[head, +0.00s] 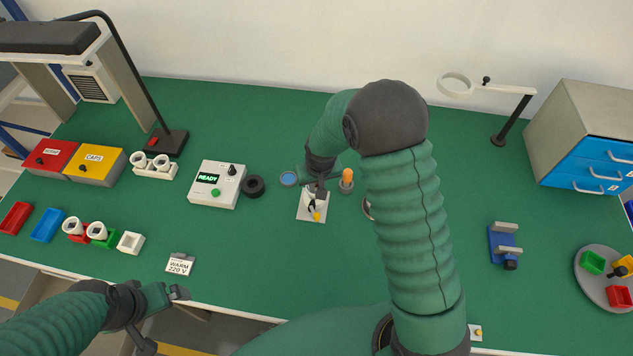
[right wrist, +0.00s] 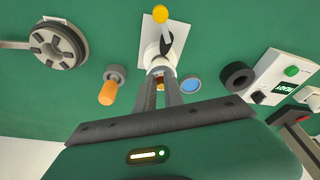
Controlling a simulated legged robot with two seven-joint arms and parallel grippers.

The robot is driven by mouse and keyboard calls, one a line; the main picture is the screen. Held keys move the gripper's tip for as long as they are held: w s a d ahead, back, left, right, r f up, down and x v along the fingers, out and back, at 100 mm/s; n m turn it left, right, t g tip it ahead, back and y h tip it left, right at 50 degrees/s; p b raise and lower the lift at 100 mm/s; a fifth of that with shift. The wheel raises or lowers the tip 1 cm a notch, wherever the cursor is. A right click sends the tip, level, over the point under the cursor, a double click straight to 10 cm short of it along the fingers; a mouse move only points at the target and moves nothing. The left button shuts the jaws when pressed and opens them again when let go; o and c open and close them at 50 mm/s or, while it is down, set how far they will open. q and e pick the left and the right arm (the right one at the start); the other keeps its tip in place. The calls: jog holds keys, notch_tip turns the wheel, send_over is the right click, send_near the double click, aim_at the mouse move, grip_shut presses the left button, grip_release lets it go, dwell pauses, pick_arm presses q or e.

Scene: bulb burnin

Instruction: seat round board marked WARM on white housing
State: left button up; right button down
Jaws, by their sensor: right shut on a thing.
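My right gripper (right wrist: 158,80) is shut on a small pale round piece (right wrist: 160,69), which I take as the round board; no marking on it is readable. It is right at the white housing (right wrist: 151,48), which stands on a white plate (right wrist: 146,32) with a yellow-tipped lever. I cannot tell whether board and housing touch. In the head view my right gripper (head: 318,187) is over the same plate (head: 305,214) and hides most of the housing. My left gripper (head: 178,293) is empty near the front edge, below a "WARM 220 V" sign (head: 180,264); its opening is unclear.
Close around the plate stand an orange-handled tool (head: 347,179), a blue-topped disc (head: 289,178) and a black ring (head: 253,186). The READY box (head: 216,184) is to the left. More white housings (head: 138,160) sit in holders farther left.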

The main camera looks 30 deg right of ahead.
jog(key=shift+a, duration=0.1)
jog(key=shift+f, duration=0.25)
jog(key=shift+f+b, duration=0.25)
jog(key=shift+b, duration=0.1)
dwell(0.4)
jog(key=shift+r+p, duration=0.25)
jog(key=shift+p, duration=0.05)
dwell(0.6)
jog(key=shift+s+f, duration=0.1)
jog(key=shift+f, duration=0.25)
dwell(0.6)
jog(key=shift+r+p, duration=0.25)
jog(key=shift+p, duration=0.25)
dwell(1.8)
jog(key=c, duration=1.4)
grip_release()
